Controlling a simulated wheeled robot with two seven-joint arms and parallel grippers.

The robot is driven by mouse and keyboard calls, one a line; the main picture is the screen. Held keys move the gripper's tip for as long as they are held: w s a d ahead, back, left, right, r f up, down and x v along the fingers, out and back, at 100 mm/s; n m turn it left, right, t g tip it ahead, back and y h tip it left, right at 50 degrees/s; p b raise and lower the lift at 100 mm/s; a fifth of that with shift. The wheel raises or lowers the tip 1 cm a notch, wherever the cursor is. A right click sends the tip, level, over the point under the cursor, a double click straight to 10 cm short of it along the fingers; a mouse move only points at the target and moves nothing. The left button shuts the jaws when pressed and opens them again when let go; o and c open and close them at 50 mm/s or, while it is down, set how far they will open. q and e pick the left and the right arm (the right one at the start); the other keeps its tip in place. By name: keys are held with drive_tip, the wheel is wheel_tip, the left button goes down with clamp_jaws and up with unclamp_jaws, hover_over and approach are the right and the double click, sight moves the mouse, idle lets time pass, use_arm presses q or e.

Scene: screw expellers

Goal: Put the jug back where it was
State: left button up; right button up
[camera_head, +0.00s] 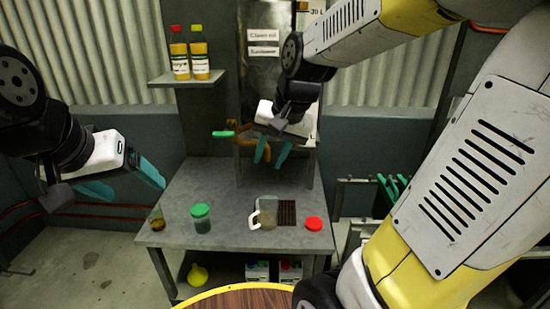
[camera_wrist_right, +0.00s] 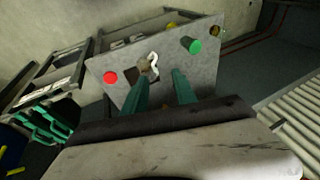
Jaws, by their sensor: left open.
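The jug (camera_head: 268,219), see-through with a white handle and something brownish in it, stands on the grey metal table (camera_head: 180,195), at the left edge of a dark grate (camera_head: 287,213). In the right wrist view the jug (camera_wrist_right: 146,66) shows beyond my fingertips, clear of them. My right gripper (camera_head: 269,153) is open with teal fingers apart and empty, above the back of the table, behind and higher than the jug. It also shows in the right wrist view (camera_wrist_right: 158,85). My left gripper (camera_head: 135,183) is open and empty, left of the table.
A green-lidded jar (camera_head: 201,219) and a small amber glass (camera_head: 157,220) stand left of the jug; a red lid (camera_head: 314,224) lies right. An orange-brown pipe with a green handle (camera_head: 223,134) is beside my right gripper. Two oil bottles (camera_head: 190,55) stand on a wall shelf.

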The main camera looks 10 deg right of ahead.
drive_tip(key=s+d+r+n+t, duration=0.1)
drive_tip(key=s+r+n+t, duration=0.1)
drive_tip(key=s, duration=0.8)
drive_tip(key=shift+d+r+n, duration=0.2)
drive_tip(key=shift+r+n, duration=0.6)
drive_tip(key=shift+n, duration=0.3)
